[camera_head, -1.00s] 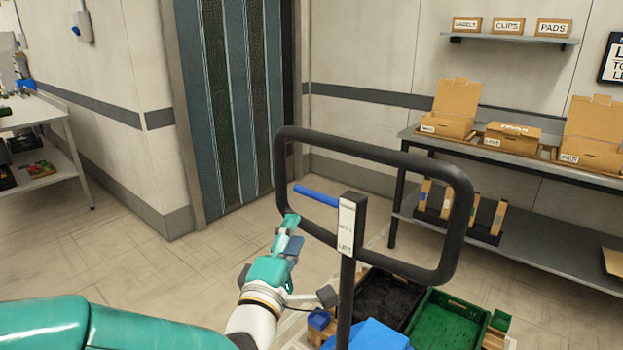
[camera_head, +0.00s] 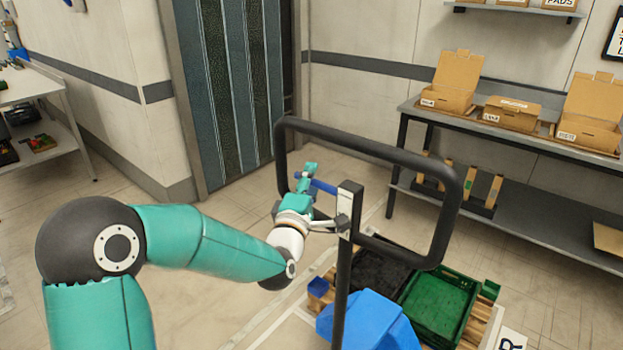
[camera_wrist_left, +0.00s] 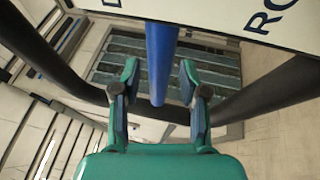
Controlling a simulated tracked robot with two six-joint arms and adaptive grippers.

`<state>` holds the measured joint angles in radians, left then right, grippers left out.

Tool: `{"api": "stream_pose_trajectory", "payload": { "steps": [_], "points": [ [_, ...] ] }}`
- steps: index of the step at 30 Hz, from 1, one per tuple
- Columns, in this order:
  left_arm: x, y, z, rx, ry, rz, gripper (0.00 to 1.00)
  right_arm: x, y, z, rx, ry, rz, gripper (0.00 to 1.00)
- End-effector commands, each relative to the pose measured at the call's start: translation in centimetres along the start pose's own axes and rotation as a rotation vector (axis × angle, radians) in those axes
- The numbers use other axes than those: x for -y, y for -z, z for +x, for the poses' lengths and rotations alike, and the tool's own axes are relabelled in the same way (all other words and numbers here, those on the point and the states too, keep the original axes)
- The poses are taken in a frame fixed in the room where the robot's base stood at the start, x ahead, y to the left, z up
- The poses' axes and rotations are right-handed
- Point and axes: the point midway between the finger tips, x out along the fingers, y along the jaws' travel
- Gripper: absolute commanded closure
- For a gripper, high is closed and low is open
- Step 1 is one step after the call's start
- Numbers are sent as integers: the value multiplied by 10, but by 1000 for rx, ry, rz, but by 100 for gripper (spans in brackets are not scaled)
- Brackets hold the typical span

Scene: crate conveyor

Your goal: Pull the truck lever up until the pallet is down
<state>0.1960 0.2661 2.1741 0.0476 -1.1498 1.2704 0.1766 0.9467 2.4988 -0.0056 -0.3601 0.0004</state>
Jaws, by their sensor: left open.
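The blue truck lever (camera_head: 325,187) sticks out left from the labelled post (camera_head: 348,208) inside the black handle loop (camera_head: 450,220). My left gripper (camera_head: 307,178) is at the lever's free end. In the left wrist view the lever (camera_wrist_left: 161,60) runs between the two spread fingers of this gripper (camera_wrist_left: 158,78), with a gap on each side. The wooden pallet (camera_head: 474,328) shows only in part beneath the crates; I cannot tell its height off the floor. My right gripper is not in view.
A black crate (camera_head: 372,258) and a green crate (camera_head: 472,290) sit beyond the post, with the blue truck body (camera_head: 368,322) in front. A grey shelf table (camera_head: 540,140) with cardboard boxes stands at the right. Floor at the left is clear.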

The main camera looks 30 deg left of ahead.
Motion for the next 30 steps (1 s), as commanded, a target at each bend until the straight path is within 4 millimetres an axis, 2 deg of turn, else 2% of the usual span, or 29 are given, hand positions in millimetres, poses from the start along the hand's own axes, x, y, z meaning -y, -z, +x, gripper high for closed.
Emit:
{"api": "stream_pose_trajectory", "payload": {
  "steps": [5,12,13,24,30],
  "points": [
    [0,0,0,0,0,0,57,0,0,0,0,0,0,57],
    [0,0,0,0,0,0,97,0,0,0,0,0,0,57],
    [0,0,0,0,0,0,100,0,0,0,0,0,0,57],
    [1,0,-1,1,-1,5,100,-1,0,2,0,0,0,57],
    [0,0,0,18,-35,77,100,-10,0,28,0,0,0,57]
  ]
}}
